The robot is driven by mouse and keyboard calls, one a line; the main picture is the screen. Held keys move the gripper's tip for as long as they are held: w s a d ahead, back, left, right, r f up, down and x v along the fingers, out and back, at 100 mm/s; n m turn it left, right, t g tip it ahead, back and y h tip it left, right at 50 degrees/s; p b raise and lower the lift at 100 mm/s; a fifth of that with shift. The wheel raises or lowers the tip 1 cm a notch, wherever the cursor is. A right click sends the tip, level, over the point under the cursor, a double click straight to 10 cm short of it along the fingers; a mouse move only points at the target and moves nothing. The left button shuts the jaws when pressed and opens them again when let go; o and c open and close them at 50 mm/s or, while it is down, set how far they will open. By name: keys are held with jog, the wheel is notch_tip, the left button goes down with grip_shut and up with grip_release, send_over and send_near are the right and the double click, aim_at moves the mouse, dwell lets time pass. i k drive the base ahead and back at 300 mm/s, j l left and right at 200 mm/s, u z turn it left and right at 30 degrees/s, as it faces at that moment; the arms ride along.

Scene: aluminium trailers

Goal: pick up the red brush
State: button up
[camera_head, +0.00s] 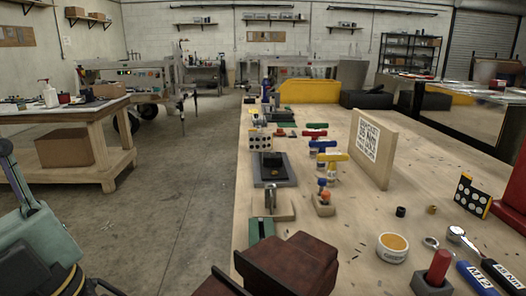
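Parts that look like my arm show at the lower left, off the bench. My gripper's fingertips cannot be made out in this view.
The workbench (340,225) also holds a wooden board with a printed sign (385,145), a round tub (392,246), wrenches (478,270) and a yellow bin (308,91). Dark red-brown objects (295,262) cover its near edge. Open floor (190,190) lies left.

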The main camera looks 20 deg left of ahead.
aim_at(442, 259)
jog(key=k+j+z, duration=0.1)
jog(key=k+z, duration=0.7)
jog(key=z, duration=0.35)
jog(key=i+j, duration=0.1)
jog(key=j, duration=0.25)
jog(key=i+j, duration=0.1)
jog(key=j, duration=0.25)
jog(key=i+j, duration=0.15)
jog(key=j, duration=0.2)
jog(key=i+j, duration=0.1)
jog(key=j, duration=0.25)
